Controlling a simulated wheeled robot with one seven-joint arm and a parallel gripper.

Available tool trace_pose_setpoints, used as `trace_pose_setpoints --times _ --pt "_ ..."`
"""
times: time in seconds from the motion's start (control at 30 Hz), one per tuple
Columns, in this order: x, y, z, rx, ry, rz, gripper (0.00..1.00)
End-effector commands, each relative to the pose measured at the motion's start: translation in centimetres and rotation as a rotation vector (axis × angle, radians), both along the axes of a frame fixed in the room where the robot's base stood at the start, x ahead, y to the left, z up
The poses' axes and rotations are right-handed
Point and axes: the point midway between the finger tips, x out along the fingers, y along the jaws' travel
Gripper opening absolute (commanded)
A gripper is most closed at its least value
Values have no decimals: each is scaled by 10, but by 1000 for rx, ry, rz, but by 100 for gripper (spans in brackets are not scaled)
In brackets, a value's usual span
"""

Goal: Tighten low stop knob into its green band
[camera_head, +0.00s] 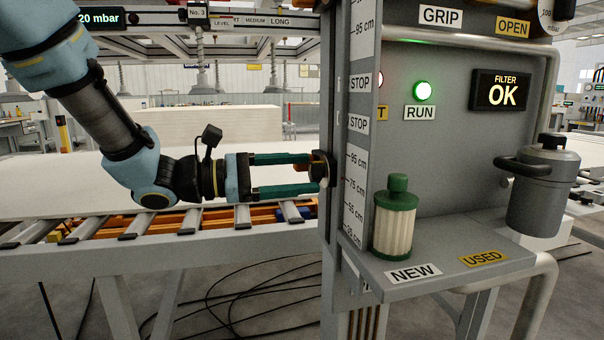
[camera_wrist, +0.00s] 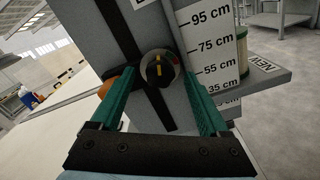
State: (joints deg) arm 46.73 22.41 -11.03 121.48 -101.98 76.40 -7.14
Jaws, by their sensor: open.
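The low stop knob (camera_wrist: 158,70) is a round dark knob with a yellow pointer mark, on the black vertical slot of the grey post. In the wrist view the pointer stands nearly upright, and a red patch shows on the dial's upper right. In the head view the knob (camera_head: 320,169) is seen edge-on at the post's left side. My gripper (camera_head: 318,172) is open, its green fingers above and below the knob there. In the wrist view my gripper (camera_wrist: 155,92) has a finger on each side of the knob; contact cannot be told.
A cm scale (camera_head: 357,190) runs down the post. The grey panel has a lit green RUN lamp (camera_head: 424,91) and a FILTER OK display (camera_head: 500,90). A filter cartridge (camera_head: 394,220) stands on the shelf (camera_head: 440,275) near NEW. A roller conveyor (camera_head: 190,226) lies below my arm.

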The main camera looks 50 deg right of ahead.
Motion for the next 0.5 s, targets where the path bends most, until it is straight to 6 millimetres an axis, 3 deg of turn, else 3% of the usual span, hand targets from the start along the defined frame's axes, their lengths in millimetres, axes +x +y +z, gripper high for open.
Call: trace_pose_setpoints --times 0.5 --pt "58 69 -1 1 -1 4 79"
